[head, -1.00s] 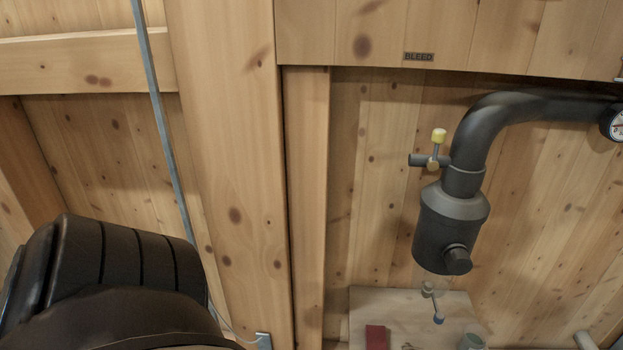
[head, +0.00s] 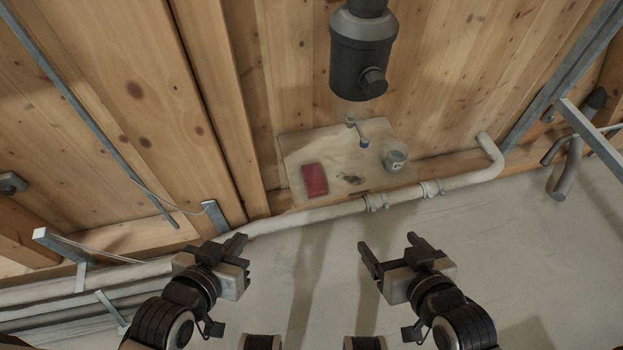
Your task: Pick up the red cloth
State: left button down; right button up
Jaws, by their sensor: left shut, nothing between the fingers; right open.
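The red cloth (head: 314,180) is a small flat folded rectangle in the head view. It lies on the left part of a pale wooden shelf (head: 299,150) against the plank wall. My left gripper (head: 240,245) is shut and empty, below and to the left of the cloth in the picture. My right gripper (head: 388,243) is open and empty, below and to the right of the cloth. Both grippers are clearly apart from the cloth and the shelf.
A small grey tin (head: 395,160) stands at the shelf's right, with a dark small item (head: 351,178) between it and the cloth. A white pipe (head: 320,212) runs along the shelf's front.

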aim_at(314, 183)
jog(key=z, duration=1.4)
jog(key=i, duration=0.65)
jog(key=u, duration=1.35)
